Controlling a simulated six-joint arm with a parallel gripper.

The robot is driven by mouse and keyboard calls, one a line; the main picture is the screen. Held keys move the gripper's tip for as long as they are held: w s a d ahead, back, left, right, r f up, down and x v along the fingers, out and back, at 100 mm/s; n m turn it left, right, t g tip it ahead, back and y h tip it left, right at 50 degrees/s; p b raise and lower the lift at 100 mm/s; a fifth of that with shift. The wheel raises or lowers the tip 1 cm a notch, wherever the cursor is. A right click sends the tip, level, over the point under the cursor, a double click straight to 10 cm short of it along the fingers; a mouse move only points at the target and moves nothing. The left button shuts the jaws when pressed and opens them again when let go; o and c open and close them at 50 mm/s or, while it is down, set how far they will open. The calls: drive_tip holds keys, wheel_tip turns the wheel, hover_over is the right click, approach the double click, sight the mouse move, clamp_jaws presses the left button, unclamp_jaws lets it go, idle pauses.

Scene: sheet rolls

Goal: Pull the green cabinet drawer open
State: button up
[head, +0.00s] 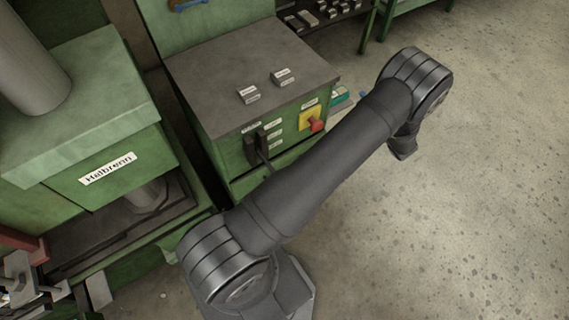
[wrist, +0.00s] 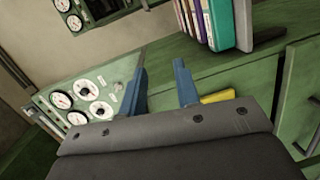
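My gripper (wrist: 161,72) shows in the wrist view as two blue fingers standing apart, with nothing between them. A green cabinet (wrist: 240,82) lies beyond the fingers. At the right edge is a green front panel (wrist: 296,112) with dark seams and what looks like a metal handle (wrist: 309,145). I cannot tell whether this panel is the drawer; no opening shows there. The fingers are left of it, and no contact shows. In the head view my gripper is out of sight, and my arm crosses the middle.
The wrist view has binders (wrist: 216,22) at the top, a gauge panel (wrist: 85,100) at left and a yellow object (wrist: 218,96) by the right finger. The head view has a green machine (head: 110,165) and a grey-topped control cabinet (head: 250,75). Floor (head: 490,170) at right is clear.

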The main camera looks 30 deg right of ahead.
drive_tip(key=s+a+f+g, duration=0.1)
drive_tip(key=s+a+f, duration=0.3)
drive_tip(key=f, duration=0.2)
drive_tip(key=s+a+f, duration=0.4)
drive_tip(key=f, duration=0.2)
drive_tip(key=s+a+f+n+y, duration=0.1)
drive_tip(key=s+a+f, duration=0.2)
drive_tip(key=a+f, duration=0.55)
drive_tip(key=s+a+f+n+y, duration=0.2)
drive_tip(key=a+f, duration=0.2)
drive_tip(key=a, duration=0.9)
drive_tip(key=x, duration=1.7)
drive_tip(key=shift+d+f, duration=0.1)
drive_tip(key=shift+d, duration=0.05)
clamp_jaws()
